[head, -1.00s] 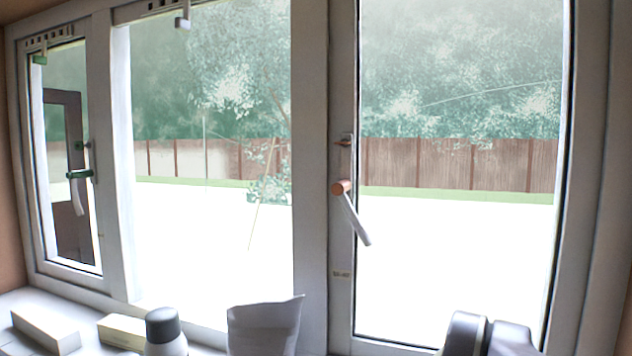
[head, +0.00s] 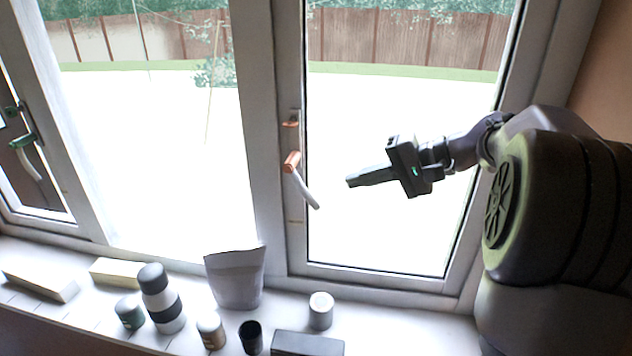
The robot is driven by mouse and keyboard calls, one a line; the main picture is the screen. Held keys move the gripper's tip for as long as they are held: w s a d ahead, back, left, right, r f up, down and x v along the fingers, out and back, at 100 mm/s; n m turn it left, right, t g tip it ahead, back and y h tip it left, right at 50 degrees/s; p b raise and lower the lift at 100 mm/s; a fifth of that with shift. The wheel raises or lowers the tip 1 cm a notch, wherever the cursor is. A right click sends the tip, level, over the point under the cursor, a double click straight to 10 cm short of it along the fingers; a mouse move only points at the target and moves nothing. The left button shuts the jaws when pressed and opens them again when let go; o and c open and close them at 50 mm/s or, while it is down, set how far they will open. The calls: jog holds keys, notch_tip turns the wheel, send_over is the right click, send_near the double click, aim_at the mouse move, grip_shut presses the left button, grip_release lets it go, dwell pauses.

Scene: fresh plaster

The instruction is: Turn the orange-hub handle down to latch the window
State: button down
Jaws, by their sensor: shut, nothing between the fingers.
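The orange-hub handle (head: 303,186) is on the left stile of the right-hand window (head: 400,140). Its orange hub sits at the top and its pale lever slants down and to the right, not fully vertical. My gripper (head: 350,182) is to the right of the lever, in front of the glass and apart from the handle. Its dark fingers point left and are shut with nothing between them. The right-hand window's sash sits in its frame; I cannot tell whether it is fully flush.
A green-hub handle (head: 24,146) is on the far left window. On the sill (head: 390,325) stand a grey bag (head: 236,278), a banded bottle (head: 160,298), a white-topped cup (head: 321,311), a dark box (head: 306,343) and several other small items.

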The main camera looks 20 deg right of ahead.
aim_at(308, 199)
jog(key=p+x, duration=0.1)
jog(key=x, duration=0.8)
jog(key=shift+w+a+f+p, duration=0.1)
jog(key=shift+w+p, duration=0.05)
jog(key=shift+p, duration=0.15)
